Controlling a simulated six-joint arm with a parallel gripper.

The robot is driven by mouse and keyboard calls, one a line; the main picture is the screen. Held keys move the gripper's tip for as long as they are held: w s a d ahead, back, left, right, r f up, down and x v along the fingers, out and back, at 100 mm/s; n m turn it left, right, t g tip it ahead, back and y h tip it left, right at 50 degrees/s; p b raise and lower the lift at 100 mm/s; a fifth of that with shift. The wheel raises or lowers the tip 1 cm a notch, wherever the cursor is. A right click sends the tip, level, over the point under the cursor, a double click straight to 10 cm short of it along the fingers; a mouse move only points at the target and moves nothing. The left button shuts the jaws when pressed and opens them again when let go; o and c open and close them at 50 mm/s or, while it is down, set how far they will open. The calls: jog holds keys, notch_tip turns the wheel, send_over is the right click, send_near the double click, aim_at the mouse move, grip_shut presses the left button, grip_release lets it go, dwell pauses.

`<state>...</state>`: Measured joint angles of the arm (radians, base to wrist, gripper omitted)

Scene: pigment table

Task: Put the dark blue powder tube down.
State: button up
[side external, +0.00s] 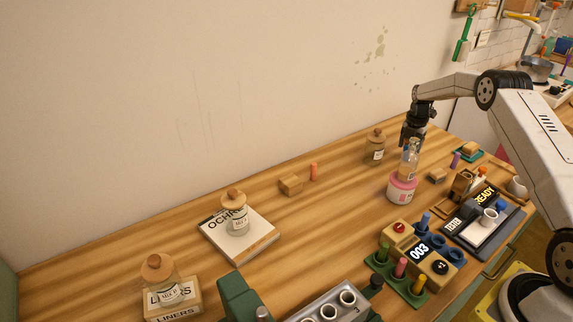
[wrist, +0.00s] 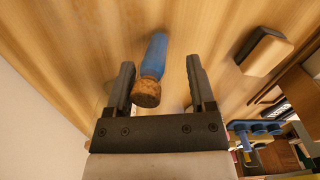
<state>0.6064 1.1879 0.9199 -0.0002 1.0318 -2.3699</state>
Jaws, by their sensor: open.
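The dark blue powder tube (wrist: 156,52) has a brown cork (wrist: 146,93) and shows in the wrist view between my fingers. Its cork end is nearest the camera, and a gap shows on each side of it. I cannot tell whether it stands or lies. My gripper (wrist: 159,64) is open and does not grip the tube.
A corked jar (side external: 376,148) stands left of my gripper. A small block (side external: 437,176) is to the right and also shows in the wrist view (wrist: 266,48). A tester (side external: 462,236), a counter box (side external: 398,237) and a green tube rack (side external: 380,268) are nearer.

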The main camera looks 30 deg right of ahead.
notch_tip(320, 180, up, 12)
jog(key=shift+r, duration=0.15)
dwell(0.6)
jog(key=shift+a, duration=0.1)
dwell(0.4)
jog(key=s+a+r+m+t, duration=0.15)
jog(key=a+m, duration=0.35)
jog(key=a, duration=0.5)
jog(key=s+a+m, duration=0.3)
jog(key=a+m, duration=0.2)
jog(key=a, duration=0.5)
jog(key=s+a+f+m+t, duration=0.1)
jog(key=s+a+f+m, duration=0.2)
jog(key=s+a+m, duration=0.7)
jog(key=s+a, duration=0.4)
jog(key=s, duration=0.4)
jog(key=shift+a, duration=0.4)
